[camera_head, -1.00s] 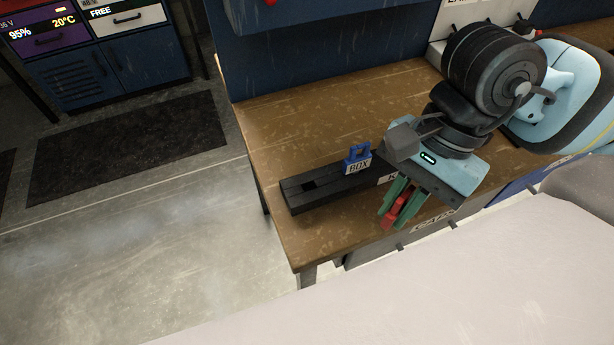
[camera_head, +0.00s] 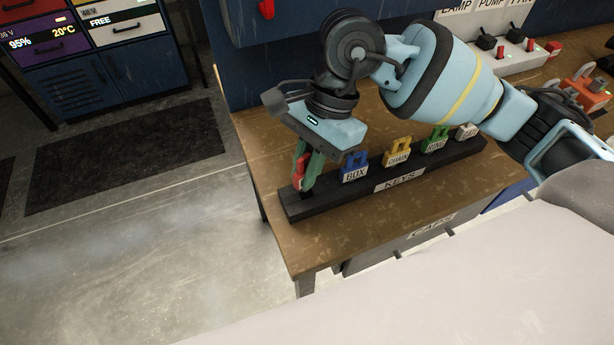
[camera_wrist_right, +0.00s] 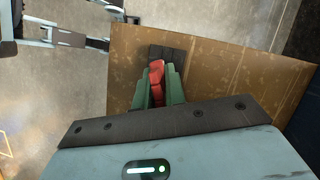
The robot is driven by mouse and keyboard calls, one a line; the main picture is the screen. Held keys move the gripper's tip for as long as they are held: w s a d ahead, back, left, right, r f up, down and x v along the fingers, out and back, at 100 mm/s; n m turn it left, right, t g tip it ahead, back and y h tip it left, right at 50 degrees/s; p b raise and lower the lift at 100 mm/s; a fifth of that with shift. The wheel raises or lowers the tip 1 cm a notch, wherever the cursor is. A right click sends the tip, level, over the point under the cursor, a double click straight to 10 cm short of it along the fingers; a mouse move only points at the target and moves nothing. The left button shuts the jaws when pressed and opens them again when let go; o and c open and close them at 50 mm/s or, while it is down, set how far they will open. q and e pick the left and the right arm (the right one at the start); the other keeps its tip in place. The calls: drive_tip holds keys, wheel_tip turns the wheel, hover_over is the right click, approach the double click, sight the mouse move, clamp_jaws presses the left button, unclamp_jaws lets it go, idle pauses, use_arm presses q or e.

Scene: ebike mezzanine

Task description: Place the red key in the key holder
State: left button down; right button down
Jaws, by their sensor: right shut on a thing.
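The red key (camera_head: 299,171) is held between the green fingers of my right gripper (camera_head: 307,172). It also shows between the fingers (camera_wrist_right: 157,88) in the right wrist view. The key holder (camera_head: 400,182) is a long black bar labelled KEYS on the wooden table. My right gripper is over the holder's left end, left of the blue BOX key. In the wrist view the dark end of the holder (camera_wrist_right: 167,53) shows just beyond the red key. I cannot tell whether the key touches the holder.
Blue BOX (camera_head: 354,167), yellow CHAIN (camera_head: 397,152), green RING (camera_head: 435,139) and white (camera_head: 467,131) keys stand in the holder. A switch panel (camera_head: 510,58) is at the back right. The table front (camera_head: 350,245) is clear.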

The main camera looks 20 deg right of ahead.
drive_tip(key=shift+f, duration=1.8)
drive_tip(key=shift+f, duration=0.1)
drive_tip(key=c, duration=1.5)
unclamp_jaws()
drive_tip(key=shift+o, duration=0.2)
drive_tip(key=v, duration=1.2)
